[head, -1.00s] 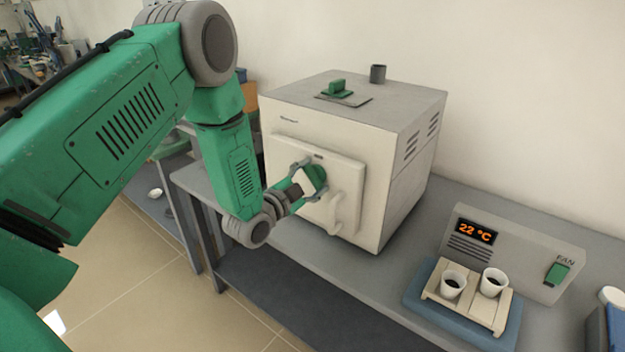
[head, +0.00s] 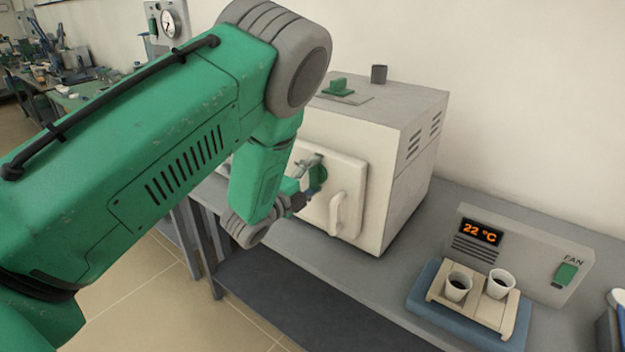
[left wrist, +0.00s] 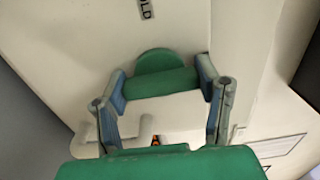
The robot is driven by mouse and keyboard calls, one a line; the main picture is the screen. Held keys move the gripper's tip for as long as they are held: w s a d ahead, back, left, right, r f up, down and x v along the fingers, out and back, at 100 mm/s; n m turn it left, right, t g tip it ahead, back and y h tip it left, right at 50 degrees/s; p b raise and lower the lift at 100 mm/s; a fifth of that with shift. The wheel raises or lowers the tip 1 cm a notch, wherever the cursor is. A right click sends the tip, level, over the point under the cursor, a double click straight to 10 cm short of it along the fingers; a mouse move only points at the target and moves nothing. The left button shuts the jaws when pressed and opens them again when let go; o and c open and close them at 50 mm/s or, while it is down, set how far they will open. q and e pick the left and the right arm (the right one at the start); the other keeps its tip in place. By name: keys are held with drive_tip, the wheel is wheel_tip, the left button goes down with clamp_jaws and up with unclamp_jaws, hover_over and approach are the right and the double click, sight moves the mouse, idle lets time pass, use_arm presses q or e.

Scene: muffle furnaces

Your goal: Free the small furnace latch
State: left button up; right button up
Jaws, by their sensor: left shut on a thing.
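The small furnace (head: 402,165) is a cream box on the bench, and its front door (head: 352,180) looks closed. The door carries a pale upright handle (head: 338,214) and, left of it, a green latch (head: 319,174). My left gripper (head: 314,176) is at the latch, its fingers on either side of it. In the left wrist view, the latch (left wrist: 163,82) shows as a green bar with a rounded disc behind it. The left gripper (left wrist: 164,84) is shut on this bar there. My arm hides the furnace's left side. My right gripper is not in view.
A fan unit (head: 540,253) reading 22 °C stands right of the furnace. Before it, two white cups (head: 459,286) stand on a beige rack over a blue base (head: 424,299). A green piece (head: 338,86) and a short flue (head: 379,74) top the furnace.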

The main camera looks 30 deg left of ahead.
use_arm(q)
drive_tip(key=shift+d+f+m, duration=0.25)
drive_tip(key=shift+m, duration=0.05)
drive_tip(key=o, duration=1.2)
drive_tip(key=shift+c, duration=0.2)
drive_tip(key=shift+d+r, duration=0.1)
drive_tip(key=s, duration=1.2)
drive_tip(key=shift+a, duration=0.45)
drive_tip(key=shift+w, duration=0.1)
